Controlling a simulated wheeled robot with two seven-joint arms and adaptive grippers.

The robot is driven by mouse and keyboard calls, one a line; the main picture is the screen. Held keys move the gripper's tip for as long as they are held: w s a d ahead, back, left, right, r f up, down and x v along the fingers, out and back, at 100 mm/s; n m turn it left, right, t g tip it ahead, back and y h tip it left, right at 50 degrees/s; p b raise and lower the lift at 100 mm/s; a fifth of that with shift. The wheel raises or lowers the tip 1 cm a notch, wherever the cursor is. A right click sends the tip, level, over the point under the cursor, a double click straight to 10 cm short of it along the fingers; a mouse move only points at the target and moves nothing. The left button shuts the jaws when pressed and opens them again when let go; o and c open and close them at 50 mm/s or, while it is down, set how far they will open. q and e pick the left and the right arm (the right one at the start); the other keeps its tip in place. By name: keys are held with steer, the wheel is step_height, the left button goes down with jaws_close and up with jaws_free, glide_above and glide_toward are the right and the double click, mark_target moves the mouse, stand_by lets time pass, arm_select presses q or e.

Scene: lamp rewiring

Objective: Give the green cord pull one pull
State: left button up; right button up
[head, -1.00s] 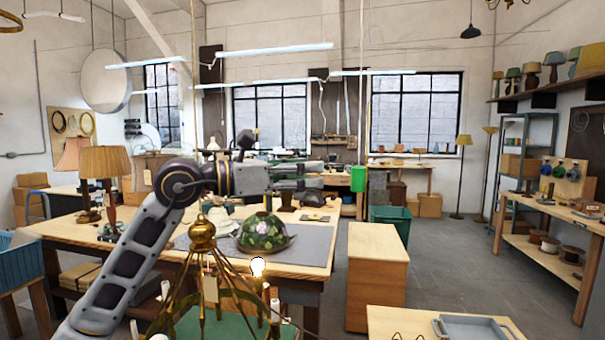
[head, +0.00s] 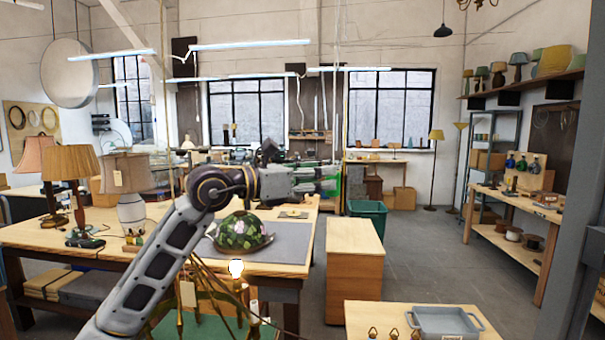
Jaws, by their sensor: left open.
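The green cord pull (head: 332,186) hangs on a thin cord that runs up in front of the window wall. My left gripper (head: 328,180) points right, with its fingers open at the cord pull. The fingers overlap the pull and hide part of it. I cannot tell whether they touch it. My right gripper is not in view.
A workbench (head: 284,256) with a stained-glass shade (head: 241,231) and several lamps stands behind my arm. A lit bulb (head: 236,267) is below it. A wooden cabinet (head: 354,262) and a grey tray (head: 446,321) are to the right. Floor (head: 425,255) beyond the cabinet is clear.

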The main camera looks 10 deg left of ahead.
arm_select(q)
steer(key=x, duration=0.3)
steer(key=shift+r+p, duration=0.1)
steer(key=shift+p, duration=0.3)
steer(key=shift+x, duration=0.85)
steer(key=shift+c, duration=0.8)
steer(key=c, duration=0.9)
